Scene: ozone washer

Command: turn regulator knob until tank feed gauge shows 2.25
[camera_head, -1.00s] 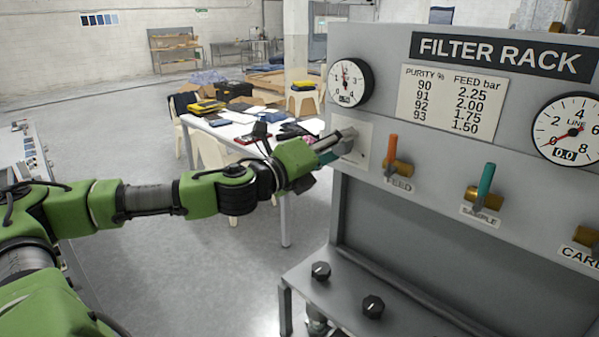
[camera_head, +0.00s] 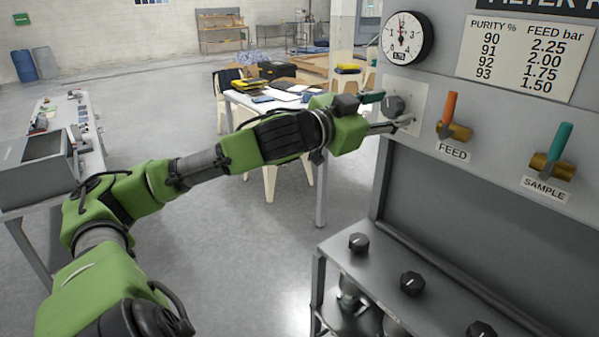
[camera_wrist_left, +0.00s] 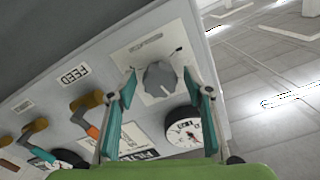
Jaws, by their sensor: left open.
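The grey regulator knob (camera_head: 393,105) sits on a pale plate on the rack's left side. It also shows in the left wrist view (camera_wrist_left: 160,78), between my fingers. My left gripper (camera_head: 394,111) is open at the knob, one finger on each side; it shows in the left wrist view too (camera_wrist_left: 160,80). The fingers look apart from the knob, with gaps on both sides. The round white gauge (camera_head: 407,38) above the knob has its needle near the top; its small window appears to read 1.75. The gauge is seen upside down in the left wrist view (camera_wrist_left: 184,133). My right gripper is out of view.
The orange FEED lever (camera_head: 449,107) and teal SAMPLE lever (camera_head: 562,143) stand right of the knob. A purity table (camera_head: 525,50) is above them. Several black knobs, one at the left (camera_head: 358,242), sit on the lower shelf. A cluttered white table (camera_head: 255,103) stands behind.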

